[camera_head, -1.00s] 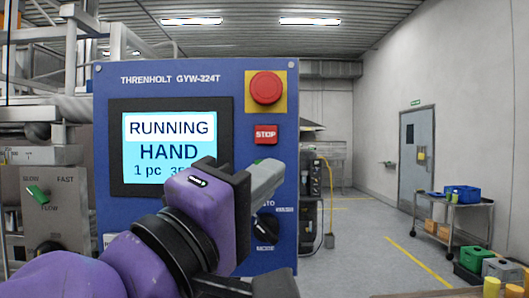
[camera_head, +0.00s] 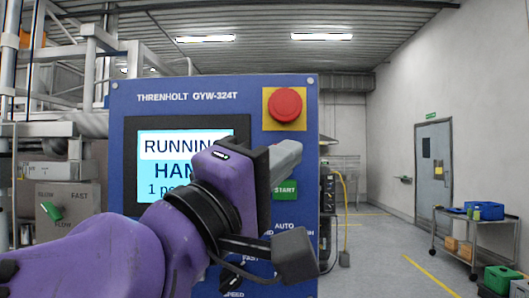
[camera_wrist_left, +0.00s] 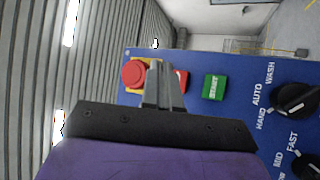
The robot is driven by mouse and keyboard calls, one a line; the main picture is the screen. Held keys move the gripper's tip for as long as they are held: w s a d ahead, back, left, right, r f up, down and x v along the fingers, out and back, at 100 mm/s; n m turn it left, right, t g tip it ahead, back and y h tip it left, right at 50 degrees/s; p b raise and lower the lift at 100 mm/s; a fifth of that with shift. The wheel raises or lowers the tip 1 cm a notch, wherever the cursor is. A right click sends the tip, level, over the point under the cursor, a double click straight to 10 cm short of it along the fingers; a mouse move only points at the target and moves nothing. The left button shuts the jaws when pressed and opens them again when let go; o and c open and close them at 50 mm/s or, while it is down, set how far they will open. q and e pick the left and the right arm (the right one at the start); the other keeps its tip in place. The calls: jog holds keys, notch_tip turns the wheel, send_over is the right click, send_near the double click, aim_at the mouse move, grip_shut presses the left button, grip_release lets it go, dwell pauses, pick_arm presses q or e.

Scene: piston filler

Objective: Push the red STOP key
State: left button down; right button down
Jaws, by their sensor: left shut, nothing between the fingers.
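The red STOP key shows in the left wrist view as a red patch (camera_wrist_left: 182,77), partly covered by my gripper's fingers. In the head view it is hidden behind the gripper. My left gripper (camera_head: 289,152) is shut and empty, its grey fingers pointing at the blue panel (camera_head: 190,87) where the key sits. It also shows in the left wrist view (camera_wrist_left: 164,68). I cannot tell whether the fingertips touch the key. The screen (camera_head: 160,147) reads RUNNING and, partly covered, HAND. My right gripper is not in view.
A red mushroom button (camera_head: 286,104) on a yellow plate is just above the fingers. The green START key (camera_head: 285,190) is just below. Rotary knobs (camera_wrist_left: 296,99) sit lower on the panel.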

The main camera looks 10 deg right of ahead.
pick_arm(q)
jog(key=shift+w+d, duration=0.25)
jog(key=shift+w, duration=0.6)
jog(key=shift+w+d, duration=0.2)
jog(key=shift+w, duration=0.65)
jog(key=shift+w, duration=0.1)
dwell(0.6)
jog(key=shift+w+d, duration=0.15)
jog(key=shift+w, duration=0.15)
jog(key=shift+w, duration=0.35)
dwell(0.6)
dwell(0.3)
jog(key=shift+s, duration=0.8)
